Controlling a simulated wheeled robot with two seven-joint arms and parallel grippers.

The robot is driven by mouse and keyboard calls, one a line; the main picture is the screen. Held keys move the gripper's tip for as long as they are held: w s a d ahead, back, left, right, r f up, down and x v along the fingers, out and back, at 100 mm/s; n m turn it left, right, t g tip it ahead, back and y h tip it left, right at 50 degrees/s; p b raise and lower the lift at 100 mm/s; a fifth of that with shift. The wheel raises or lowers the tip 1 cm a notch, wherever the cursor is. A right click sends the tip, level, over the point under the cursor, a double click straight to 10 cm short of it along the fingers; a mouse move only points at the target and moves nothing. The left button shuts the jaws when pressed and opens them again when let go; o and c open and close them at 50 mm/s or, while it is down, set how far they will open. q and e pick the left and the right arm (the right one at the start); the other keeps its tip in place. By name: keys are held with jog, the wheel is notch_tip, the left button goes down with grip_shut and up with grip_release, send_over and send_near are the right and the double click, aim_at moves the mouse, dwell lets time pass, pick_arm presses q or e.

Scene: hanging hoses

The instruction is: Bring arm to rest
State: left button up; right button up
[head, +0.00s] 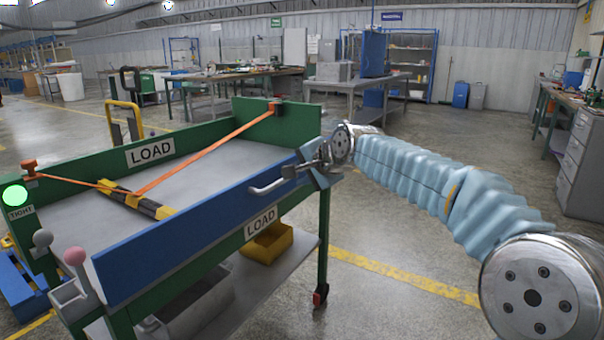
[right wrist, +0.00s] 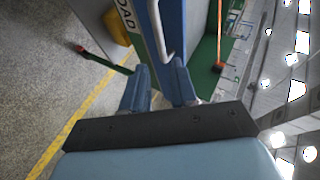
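My right gripper (head: 318,170) is at the right end of the cart's blue side panel (head: 190,232), beside a metal handle (head: 268,188) on it. In the right wrist view its two blue fingers (right wrist: 162,70) are apart, with the blue panel and the handle (right wrist: 156,28) beyond the tips. Nothing shows gripped between them. My right arm (head: 420,178), in a light blue sleeve, reaches in from the right. My left gripper is not in view.
The green cart (head: 280,128) carries an orange strap (head: 205,155) over a black-and-yellow bar (head: 135,198). A green lamp (head: 15,195) marked TIGHT is lit. Grey (head: 42,238) and pink (head: 75,256) knobs stand at the left corner. The floor (head: 400,315) right of the cart is clear.

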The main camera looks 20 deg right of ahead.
dwell(0.3)
jog(key=s+a+f+n+g, duration=0.1)
jog(key=a+f+n+g, duration=0.15)
jog(key=f, duration=0.95)
jog(key=s+a+f+n+g, duration=0.1)
jog(key=a+f+n, duration=0.15)
jog(key=f, duration=0.95)
jog(key=s+a+f+n+g, duration=0.1)
jog(key=a+f+g, duration=0.15)
jog(key=f, duration=0.95)
jog(key=s+a+f+n+g+y, duration=0.1)
jog(key=s+a+f+n+g, duration=0.2)
jog(key=s+f, duration=1.2)
jog(key=s+a+f+n+g, duration=0.1)
jog(key=s+a+f, duration=0.1)
jog(key=s, duration=0.4)
jog(key=s+a+f+n+y, duration=0.1)
jog(key=s+a+f, duration=0.2)
jog(key=s+f, duration=0.2)
jog(key=shift+s+f+g, duration=0.3)
jog(key=shift+s+g, duration=0.1)
jog(key=shift+s, duration=0.75)
jog(key=shift+a, duration=0.1)
